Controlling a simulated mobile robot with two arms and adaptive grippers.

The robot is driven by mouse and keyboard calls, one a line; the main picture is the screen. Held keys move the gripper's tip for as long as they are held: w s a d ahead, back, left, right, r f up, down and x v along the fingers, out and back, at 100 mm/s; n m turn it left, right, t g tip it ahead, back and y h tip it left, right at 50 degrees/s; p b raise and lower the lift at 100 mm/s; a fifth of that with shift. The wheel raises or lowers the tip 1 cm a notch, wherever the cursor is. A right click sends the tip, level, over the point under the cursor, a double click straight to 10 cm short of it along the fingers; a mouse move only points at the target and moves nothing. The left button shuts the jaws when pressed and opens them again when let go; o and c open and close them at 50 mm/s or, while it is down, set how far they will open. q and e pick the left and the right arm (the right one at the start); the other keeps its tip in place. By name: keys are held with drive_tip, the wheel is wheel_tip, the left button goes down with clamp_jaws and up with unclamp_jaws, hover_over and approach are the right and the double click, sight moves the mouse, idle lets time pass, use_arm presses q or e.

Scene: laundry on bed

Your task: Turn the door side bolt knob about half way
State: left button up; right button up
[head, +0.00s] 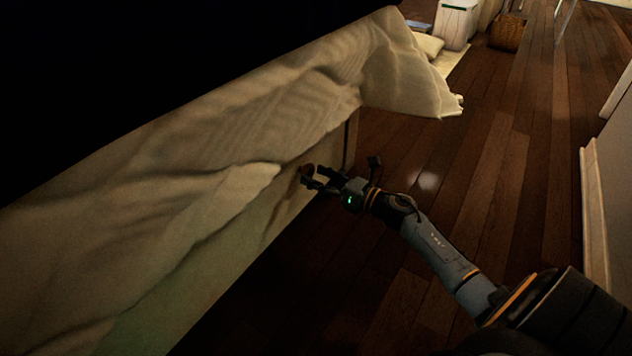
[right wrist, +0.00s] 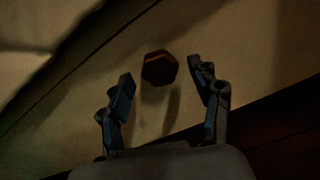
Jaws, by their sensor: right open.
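The bolt knob (right wrist: 159,68) is a small dark brown faceted knob on a pale flat panel (right wrist: 140,110) in the right wrist view. In the head view the knob (head: 307,170) shows as a small dark reddish spot on the panel's side, below the draped cloth. My right gripper (right wrist: 166,85) is open, with one finger on each side of the knob and visible gaps between. In the head view my right gripper (head: 315,176) reaches the panel from the right, its fingertips close to the knob. My left gripper is not in view.
A cream blanket (head: 230,130) hangs over the panel just above the knob. Wooden floor (head: 450,180) is open to the right. A wicker basket (head: 506,32) and a white bin (head: 457,25) stand far back. A pale edge (head: 595,220) borders the right side.

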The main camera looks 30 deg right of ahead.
drive_tip(key=shift+w+a, duration=0.1)
drive_tip(key=shift+w, duration=0.25)
drive_tip(key=c, duration=1.2)
drive_tip(key=shift+o, duration=0.2)
